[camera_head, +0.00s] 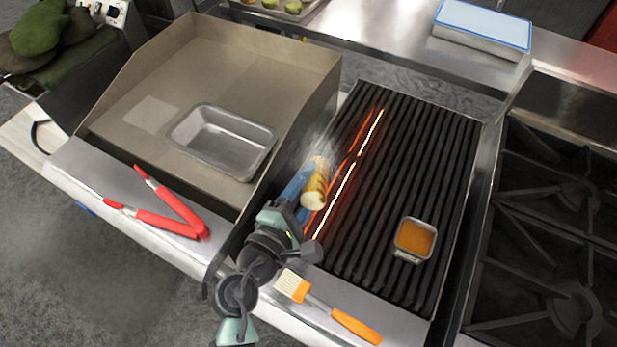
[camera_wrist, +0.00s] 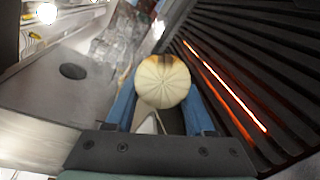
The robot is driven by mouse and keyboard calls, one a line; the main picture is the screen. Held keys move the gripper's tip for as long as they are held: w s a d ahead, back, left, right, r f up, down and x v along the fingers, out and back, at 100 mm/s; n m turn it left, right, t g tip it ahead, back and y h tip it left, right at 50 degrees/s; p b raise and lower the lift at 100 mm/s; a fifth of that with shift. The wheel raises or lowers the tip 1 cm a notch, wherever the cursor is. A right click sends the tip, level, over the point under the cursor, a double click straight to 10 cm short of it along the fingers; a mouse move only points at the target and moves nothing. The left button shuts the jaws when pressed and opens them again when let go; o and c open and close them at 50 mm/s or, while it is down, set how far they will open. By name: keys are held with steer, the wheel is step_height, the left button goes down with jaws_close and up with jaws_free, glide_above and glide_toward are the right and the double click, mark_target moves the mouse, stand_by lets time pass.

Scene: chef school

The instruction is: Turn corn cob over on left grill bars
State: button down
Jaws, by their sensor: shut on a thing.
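A yellow corn cob (camera_head: 314,188) with browned patches is at the left side of the black grill bars (camera_head: 405,150). My gripper (camera_head: 303,190) reaches in from the front, its blue fingers shut on the corn cob. In the wrist view the pale round end of the corn cob (camera_wrist: 162,82) faces the camera between the two blue fingers (camera_wrist: 160,108), with a dark charred patch along its top. Whether the cob touches the bars cannot be told. Glowing red lines show between the bars just right of it, and smoke rises around it.
A small metal container of orange sauce (camera_head: 415,238) stands on the grill's right front. An orange-handled brush (camera_head: 330,308) and red-handled tongs (camera_head: 165,212) lie on the front ledge. A metal pan (camera_head: 222,140) sits on the griddle (camera_head: 250,62) to the left. Burners (camera_head: 560,230) are at right.

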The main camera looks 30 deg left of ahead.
steer(key=n, duration=0.3)
steer(key=n+p, duration=0.1)
steer(key=n, duration=0.1)
steer(key=shift+w+t, duration=0.3)
steer(key=shift+w, duration=0.05)
steer(key=shift+w+d+n+p, duration=0.1)
steer(key=shift+n+p, duration=0.05)
steer(key=shift+n, duration=0.45)
steer(key=shift+w+d+n+p, duration=0.1)
steer(key=shift+n+p, duration=0.05)
steer(key=shift+n, duration=0.45)
steer(key=n, duration=0.3)
steer(key=n+t+p, duration=0.1)
steer(key=n, duration=0.1)
steer(key=shift+w+d+f+n, duration=0.1)
steer(key=shift+w+n, duration=0.2)
steer(key=shift+w, duration=0.05)
step_height(320, 180, down, 7)
steer(key=b, duration=0.7)
steer(key=shift+f, duration=0.2)
steer(key=shift+c, duration=0.9)
jaws_free()
steer(key=shift+s+a+r+p, duration=0.15)
steer(key=shift+s+p, duration=0.2)
steer(key=shift+s, duration=2.2)
steer(key=shift+s+a+r+p, duration=0.1)
steer(key=shift+s+p, duration=0.25)
steer(key=shift+s, duration=2.15)
